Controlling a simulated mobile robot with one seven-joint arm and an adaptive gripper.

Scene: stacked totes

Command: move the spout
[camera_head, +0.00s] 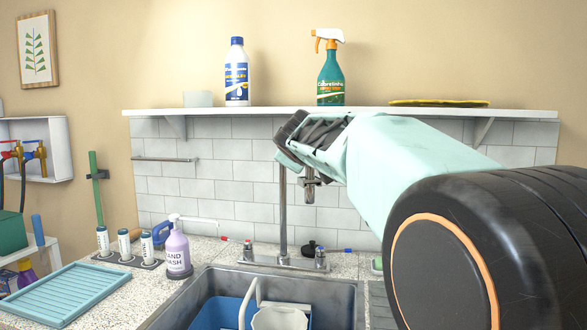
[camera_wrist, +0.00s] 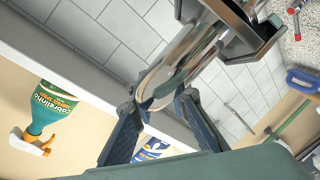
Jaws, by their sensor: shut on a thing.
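The chrome spout of the sink tap rises as a vertical pipe (camera_head: 283,215) from the base at the back of the sink. Its outlet end (camera_head: 309,190) hangs down to the right of that pipe, and its curved top is hidden behind my gripper (camera_head: 296,140). In the wrist view the shiny curved spout (camera_wrist: 190,50) runs down to between the two fingers of my gripper (camera_wrist: 157,103). My gripper is shut on the spout near its top, just under the shelf's front edge.
A shelf (camera_head: 400,111) close above my gripper holds a white-and-blue bottle (camera_head: 237,80), a green spray bottle (camera_head: 331,80) and a yellow-rimmed plate (camera_head: 438,103). A hand wash bottle (camera_head: 178,252) stands left of the sink (camera_head: 350,290), which holds blue and white containers. A blue tray (camera_head: 55,294) lies at left.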

